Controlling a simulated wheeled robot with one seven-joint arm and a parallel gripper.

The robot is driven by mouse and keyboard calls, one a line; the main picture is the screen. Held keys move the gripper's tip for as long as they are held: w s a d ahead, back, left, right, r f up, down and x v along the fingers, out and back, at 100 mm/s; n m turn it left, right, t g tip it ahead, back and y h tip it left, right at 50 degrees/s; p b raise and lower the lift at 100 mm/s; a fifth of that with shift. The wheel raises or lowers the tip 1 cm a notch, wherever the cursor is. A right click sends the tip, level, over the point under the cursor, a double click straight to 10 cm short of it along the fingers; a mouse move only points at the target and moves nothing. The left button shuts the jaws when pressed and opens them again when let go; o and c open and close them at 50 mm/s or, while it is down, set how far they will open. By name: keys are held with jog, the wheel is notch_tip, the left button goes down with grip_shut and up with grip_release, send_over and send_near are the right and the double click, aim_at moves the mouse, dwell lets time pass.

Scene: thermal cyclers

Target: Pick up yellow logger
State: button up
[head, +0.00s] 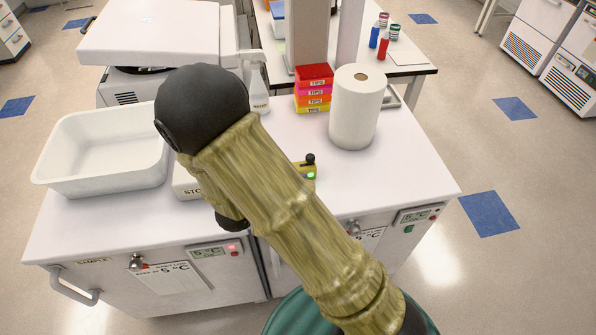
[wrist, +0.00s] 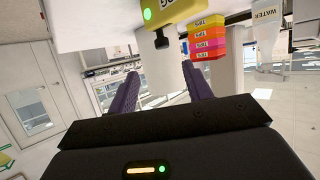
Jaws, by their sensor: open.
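The yellow logger (head: 305,168) sits on the white bench top in the head view. It has a green light and a black knob, and my arm hides most of it. In the wrist view, which looks upside down, the logger (wrist: 184,12) shows at the top edge, partly cut off, with its green light and dark antenna-like part. My gripper (wrist: 160,60) shows two purple fingers spread apart with nothing between them. The logger lies beyond the fingertips, apart from them. My arm hides the gripper in the head view.
A paper roll (head: 357,108), stacked tip boxes (head: 313,90) and a water bottle (head: 257,88) stand behind the logger. A white tub (head: 105,150) is at left, and a box marked STO (head: 186,184) is partly behind my arm. The bench's right front is clear.

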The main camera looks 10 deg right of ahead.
aim_at(314, 155)
jog(key=p+x, duration=0.1)
jog(key=x, duration=0.8)
jog(key=shift+w+d+f, duration=0.1)
jog(key=shift+w+f, duration=0.05)
jog(key=p+x, duration=0.1)
jog(key=x, duration=0.4)
jog(key=shift+w+f+p, duration=0.1)
jog(key=shift+w+p, duration=0.1)
jog(key=shift+p, duration=0.15)
grip_shut()
